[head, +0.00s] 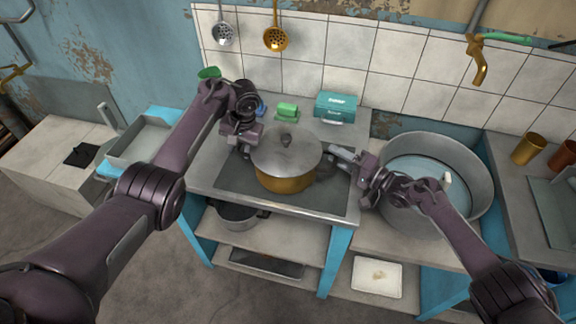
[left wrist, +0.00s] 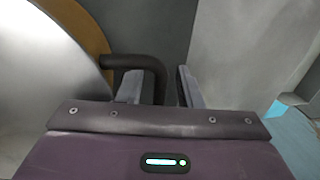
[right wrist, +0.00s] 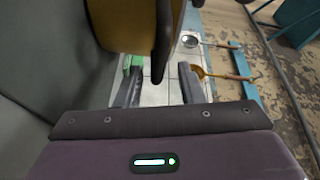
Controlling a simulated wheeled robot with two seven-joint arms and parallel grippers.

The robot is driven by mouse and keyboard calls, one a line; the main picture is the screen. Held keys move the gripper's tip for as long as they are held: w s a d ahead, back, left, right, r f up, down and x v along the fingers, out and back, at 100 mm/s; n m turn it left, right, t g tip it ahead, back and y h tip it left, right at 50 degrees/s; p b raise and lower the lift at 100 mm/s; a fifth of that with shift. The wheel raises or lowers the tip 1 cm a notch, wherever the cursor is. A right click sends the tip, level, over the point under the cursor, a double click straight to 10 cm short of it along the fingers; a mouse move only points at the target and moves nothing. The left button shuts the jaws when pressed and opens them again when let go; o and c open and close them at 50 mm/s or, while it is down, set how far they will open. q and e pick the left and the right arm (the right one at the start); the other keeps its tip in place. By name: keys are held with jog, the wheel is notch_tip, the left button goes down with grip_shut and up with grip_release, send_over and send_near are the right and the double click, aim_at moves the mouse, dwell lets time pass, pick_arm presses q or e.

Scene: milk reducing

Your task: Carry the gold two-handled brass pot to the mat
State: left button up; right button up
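The gold brass pot (head: 284,184) has a silver lid (head: 287,152) and dark side handles. It appears upright over a dark grey rectangular surface (head: 240,184) on the counter, which may be the mat. My left gripper (head: 247,141) is open at the pot's left side. In the left wrist view the dark handle (left wrist: 138,63) reaches between its fingers, nearer the left finger. My right gripper (head: 340,157) is open at the pot's right side. In the right wrist view a dark handle (right wrist: 163,42) lies in line with the finger gap; contact is unclear.
A large metal basin (head: 480,170) stands right of the pot. A green sponge (head: 287,112) and a teal box (head: 335,107) are behind it. Ladles (head: 276,38) hang on the tiled wall. A second pot (head: 235,213) sits on the shelf below.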

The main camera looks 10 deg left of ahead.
jog(key=shift+d, duration=0.15)
pick_arm(q)
notch_tip(320, 180, up, 11)
jog(key=d, duration=0.2)
jog(key=shift+s+r, duration=0.15)
jog(key=shift+r, duration=0.05)
pick_arm(e)
jog(key=v, duration=1.1)
jog(key=shift+s+d, duration=0.2)
jog(key=shift+d, duration=0.15)
pick_arm(q)
jog(key=shift+d, duration=0.1)
pick_arm(e)
jog(key=shift+f, duration=0.1)
